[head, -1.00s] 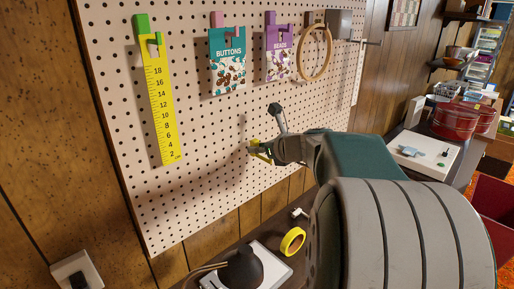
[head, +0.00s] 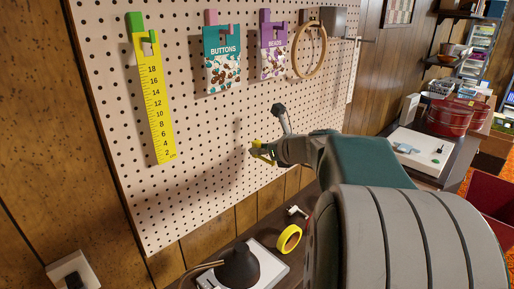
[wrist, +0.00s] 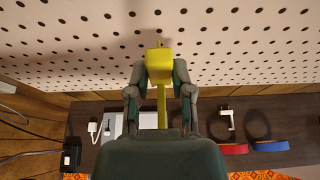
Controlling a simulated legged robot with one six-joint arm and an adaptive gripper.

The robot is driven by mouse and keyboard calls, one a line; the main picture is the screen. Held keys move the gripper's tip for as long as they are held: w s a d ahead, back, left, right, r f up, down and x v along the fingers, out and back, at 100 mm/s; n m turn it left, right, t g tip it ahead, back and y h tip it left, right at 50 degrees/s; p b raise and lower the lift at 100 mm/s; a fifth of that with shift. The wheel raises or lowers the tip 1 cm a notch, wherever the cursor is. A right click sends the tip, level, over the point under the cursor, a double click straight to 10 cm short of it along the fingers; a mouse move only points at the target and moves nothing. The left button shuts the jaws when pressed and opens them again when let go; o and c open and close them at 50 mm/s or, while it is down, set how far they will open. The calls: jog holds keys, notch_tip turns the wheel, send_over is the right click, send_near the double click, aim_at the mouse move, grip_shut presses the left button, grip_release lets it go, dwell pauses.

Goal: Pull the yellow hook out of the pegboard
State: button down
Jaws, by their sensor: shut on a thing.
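The yellow hook (wrist: 158,64) stands between my two fingers in the wrist view, its stem running down toward my palm. My gripper (wrist: 160,75) is shut on it. In the head view the yellow hook (head: 257,148) shows at the tip of my gripper (head: 264,153), in front of the lower middle of the white pegboard (head: 210,140). The hook's back end is close to the board; I cannot tell whether its pegs are still in the holes.
A yellow ruler (head: 156,105), a buttons packet (head: 222,70), a beads packet (head: 273,60) and a wooden hoop (head: 296,66) hang higher on the board. Below are a yellow tape roll (head: 289,238) and a dark lamp (head: 238,266). The board around my gripper is bare.

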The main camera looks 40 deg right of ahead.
jog(key=shift+s+d, duration=0.15)
jog(key=shift+s, duration=1.15)
jog(key=shift+f, duration=0.1)
